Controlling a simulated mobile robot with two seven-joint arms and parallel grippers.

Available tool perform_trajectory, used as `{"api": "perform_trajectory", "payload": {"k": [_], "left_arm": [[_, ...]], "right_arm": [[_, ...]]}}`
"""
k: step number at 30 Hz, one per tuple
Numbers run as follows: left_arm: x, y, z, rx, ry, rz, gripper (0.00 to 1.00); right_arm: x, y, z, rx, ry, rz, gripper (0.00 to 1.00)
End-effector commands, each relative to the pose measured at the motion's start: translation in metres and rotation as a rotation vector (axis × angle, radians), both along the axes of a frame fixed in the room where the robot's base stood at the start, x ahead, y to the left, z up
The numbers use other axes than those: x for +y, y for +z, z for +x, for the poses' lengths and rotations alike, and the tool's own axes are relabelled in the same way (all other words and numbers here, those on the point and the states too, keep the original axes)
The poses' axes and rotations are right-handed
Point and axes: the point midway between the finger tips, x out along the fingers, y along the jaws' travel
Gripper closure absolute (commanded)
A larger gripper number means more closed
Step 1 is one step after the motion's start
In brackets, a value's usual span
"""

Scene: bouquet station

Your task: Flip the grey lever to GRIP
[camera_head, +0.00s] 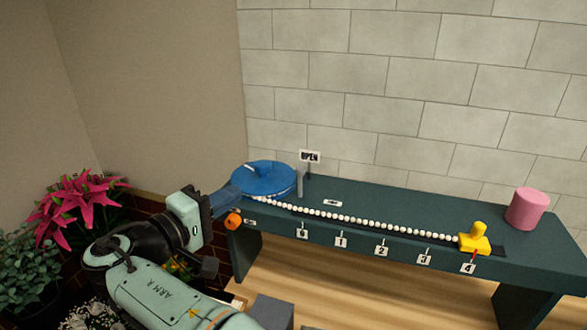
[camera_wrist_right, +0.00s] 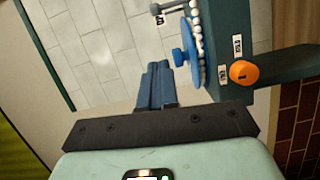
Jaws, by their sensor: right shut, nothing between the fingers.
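The grey lever (camera_head: 300,181) is a short upright piece behind the bench's left end, beside the blue wheel (camera_head: 265,176). A small OPEN sign (camera_head: 310,156) stands next to it. A grey rod with a round end, probably the lever, shows at the top of the right wrist view (camera_wrist_right: 168,7). No GRIP label is readable. My right gripper (camera_head: 238,193) is shut and empty at the left side of the blue wheel. Its blue fingers (camera_wrist_right: 157,82) lie together in the wrist view, apart from the wheel's knob (camera_wrist_right: 184,55). My left gripper is not in view.
The dark green bench (camera_head: 400,205) carries a string of white beads (camera_head: 350,218), a yellow slider (camera_head: 474,241) and a pink cylinder (camera_head: 526,208). An orange knob (camera_head: 233,220) sticks out at the bench's left end. Pink flowers (camera_head: 75,205) stand at the left.

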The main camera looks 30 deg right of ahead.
Motion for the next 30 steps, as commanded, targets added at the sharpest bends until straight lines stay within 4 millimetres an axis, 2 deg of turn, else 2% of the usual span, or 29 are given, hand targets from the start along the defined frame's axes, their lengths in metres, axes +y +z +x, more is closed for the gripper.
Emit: {"api": "perform_trajectory", "payload": {"k": [14, 20, 30], "left_arm": [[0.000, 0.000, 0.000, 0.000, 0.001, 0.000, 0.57], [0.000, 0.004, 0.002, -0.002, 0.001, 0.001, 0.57], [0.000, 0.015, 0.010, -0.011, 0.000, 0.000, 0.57]], "right_arm": [[-0.005, 0.001, 0.001, -0.003, -0.001, -0.001, 1.00], [-0.032, 0.001, 0.012, -0.001, -0.004, -0.001, 1.00], [-0.098, -0.001, 0.038, -0.002, -0.003, 0.000, 1.00]]}}
